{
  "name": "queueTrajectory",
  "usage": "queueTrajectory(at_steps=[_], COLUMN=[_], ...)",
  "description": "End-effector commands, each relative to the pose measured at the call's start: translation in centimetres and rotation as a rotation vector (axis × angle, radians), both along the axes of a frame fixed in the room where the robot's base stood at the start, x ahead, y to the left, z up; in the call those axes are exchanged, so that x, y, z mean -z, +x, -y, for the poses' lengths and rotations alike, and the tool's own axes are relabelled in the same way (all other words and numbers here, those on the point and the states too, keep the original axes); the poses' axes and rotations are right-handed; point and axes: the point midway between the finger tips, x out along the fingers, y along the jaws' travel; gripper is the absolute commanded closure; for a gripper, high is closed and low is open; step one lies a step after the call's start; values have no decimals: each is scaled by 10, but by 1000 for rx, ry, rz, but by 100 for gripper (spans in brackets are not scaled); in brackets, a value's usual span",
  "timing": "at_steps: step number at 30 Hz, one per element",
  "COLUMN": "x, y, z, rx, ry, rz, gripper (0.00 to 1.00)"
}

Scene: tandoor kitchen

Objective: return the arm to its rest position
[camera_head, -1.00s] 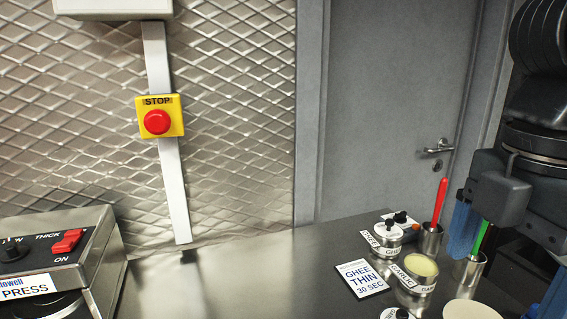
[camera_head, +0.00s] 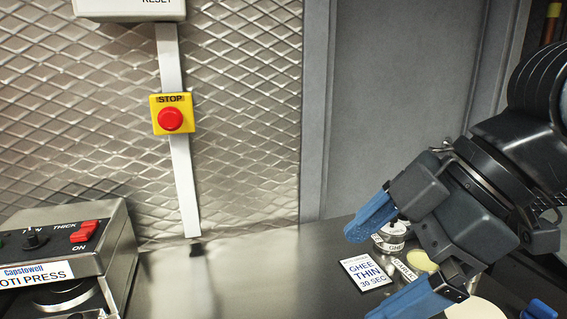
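My gripper (camera_head: 392,262) is at the right of the head view, with its two blue fingers spread wide apart. Nothing shows between the fingertips. It hovers in front of the ghee tin (camera_head: 391,241) and the garlic tin (camera_head: 420,261), covering parts of both from this view. The upper finger is left of the ghee tin in the picture, and the lower finger is near the front of the counter. I cannot tell whether it touches anything. My arm comes in from the right edge.
A yellow box with a red stop button (camera_head: 169,119) is on the quilted metal wall. A roti press (camera_head: 62,262) stands on the left of the steel counter (camera_head: 225,277). A ghee card (camera_head: 364,273) lies near my gripper. The middle counter is clear.

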Motion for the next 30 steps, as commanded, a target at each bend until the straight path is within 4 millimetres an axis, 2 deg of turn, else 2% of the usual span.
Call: queueTrajectory(at_steps=[1,6,12,20,26,30], x=[-1,-14,-25,-16,14,45], y=[1,12,25,39,40,32], z=[-16,-55,-78,-78,-62,-46], rx=[16,109,257,506,732,901], ry=[89,381,689,1010,1178,1249], rz=[3,23,20,-3,-15,-14], gripper=[0,0,0,0,0,0])
